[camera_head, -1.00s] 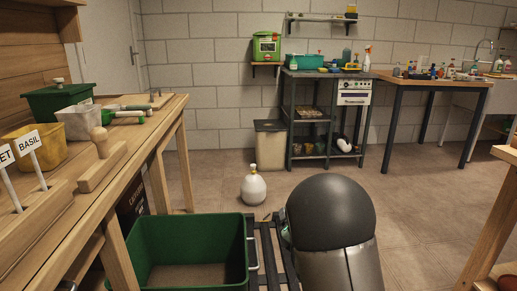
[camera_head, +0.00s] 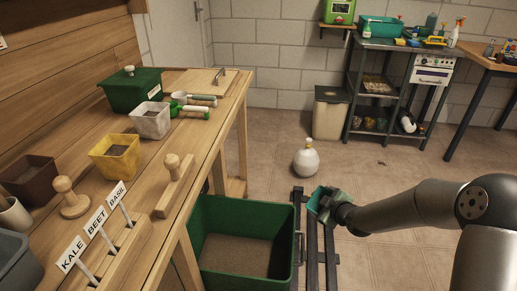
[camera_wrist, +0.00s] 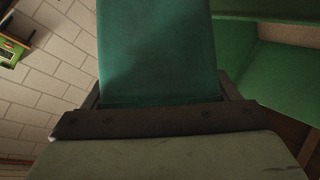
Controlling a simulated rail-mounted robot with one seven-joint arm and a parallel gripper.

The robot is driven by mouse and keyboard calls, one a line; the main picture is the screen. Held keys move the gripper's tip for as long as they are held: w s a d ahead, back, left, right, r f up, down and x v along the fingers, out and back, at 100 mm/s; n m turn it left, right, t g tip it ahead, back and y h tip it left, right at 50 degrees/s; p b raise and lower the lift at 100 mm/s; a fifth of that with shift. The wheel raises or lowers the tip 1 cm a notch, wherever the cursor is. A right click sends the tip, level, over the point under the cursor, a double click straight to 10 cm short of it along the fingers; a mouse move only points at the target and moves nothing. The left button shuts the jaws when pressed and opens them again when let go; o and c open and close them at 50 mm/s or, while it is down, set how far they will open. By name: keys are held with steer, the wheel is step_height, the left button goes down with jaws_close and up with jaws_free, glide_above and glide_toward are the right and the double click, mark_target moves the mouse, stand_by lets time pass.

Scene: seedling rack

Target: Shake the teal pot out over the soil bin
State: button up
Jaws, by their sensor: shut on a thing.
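The teal pot (camera_head: 315,201) is in my gripper (camera_head: 327,206), just right of the soil bin in the head view. The pot looks tilted, but it is too small there to tell which way its mouth faces or what is in it. In the wrist view the teal pot (camera_wrist: 157,50) fills the upper middle, held at my gripper's dark jaw bar (camera_wrist: 155,119). The green soil bin (camera_head: 248,211) stands open by the bench, with brown soil in its bottom. Its green wall (camera_wrist: 285,75) appears at right in the wrist view.
The wooden bench (camera_head: 212,122) at left holds a yellow pot (camera_head: 115,160), a pale pot (camera_head: 150,122), a lidded green box (camera_head: 131,92) and labelled markers. Dark rails (camera_head: 312,255) run beside the bin. A white round bottle (camera_head: 306,160) stands on the floor behind.

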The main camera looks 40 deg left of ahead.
steer(key=s+a+r+m+g+y+p, duration=0.1)
steer(key=s+a+r+m+y+p, duration=0.1)
steer(key=s+a+r+p, duration=0.3)
steer(key=s+a+r+m+g+y+p, duration=0.1)
steer(key=s+a+r+m+y+p, duration=0.1)
steer(key=s+a+r+p, duration=0.4)
steer(key=a+r, duration=0.3)
steer(key=a, duration=0.4)
steer(key=shift+a+r+m+g, duration=0.15)
steer(key=shift+r+m+g, duration=0.1)
steer(key=shift+m+g, duration=0.15)
